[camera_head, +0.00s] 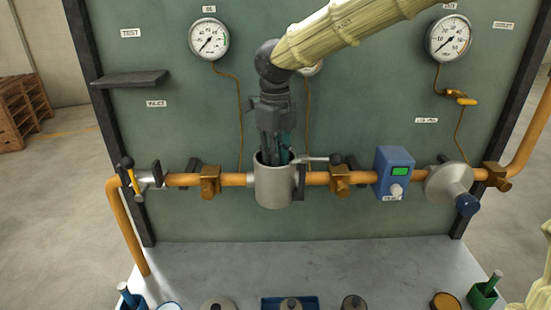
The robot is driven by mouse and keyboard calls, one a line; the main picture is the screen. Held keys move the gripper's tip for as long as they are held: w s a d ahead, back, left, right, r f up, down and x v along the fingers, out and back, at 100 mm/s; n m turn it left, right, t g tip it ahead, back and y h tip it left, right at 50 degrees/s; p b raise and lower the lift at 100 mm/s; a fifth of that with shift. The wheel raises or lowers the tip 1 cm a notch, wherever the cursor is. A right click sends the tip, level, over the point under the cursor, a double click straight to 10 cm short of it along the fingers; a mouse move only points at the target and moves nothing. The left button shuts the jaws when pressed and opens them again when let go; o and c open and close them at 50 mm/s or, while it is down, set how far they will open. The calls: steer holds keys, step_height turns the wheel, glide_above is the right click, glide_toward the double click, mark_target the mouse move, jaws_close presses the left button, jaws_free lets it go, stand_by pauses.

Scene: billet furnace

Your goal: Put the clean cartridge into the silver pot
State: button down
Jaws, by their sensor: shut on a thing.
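The silver pot (275,187) is an open-topped grey metal cylinder set in the orange pipe line at the middle of the panel. My gripper (274,150) points down over the pot, with its fingers at or just inside the rim. It is shut on a dark thing, taken to be the cartridge, which is mostly hidden by the fingers and the pot wall. I cannot tell how deep it sits or whether it touches the pot. Teal-grey parts show between the fingers and the rim.
A blue box (394,171) and a silver flanged part (449,184) are further right on the pipe. Several lids and containers, including a blue tray (290,303), line the bench front. The bench middle (300,262) is clear.

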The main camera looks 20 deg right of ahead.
steer(key=shift+w+f, duration=0.15)
steer(key=shift+f, duration=0.5)
steer(key=c, duration=1.7)
jaws_free()
steer(key=shift+f, duration=0.1)
steer(key=shift+o, duration=0.2)
step_height(320, 180, up, 12)
steer(key=b, duration=0.2)
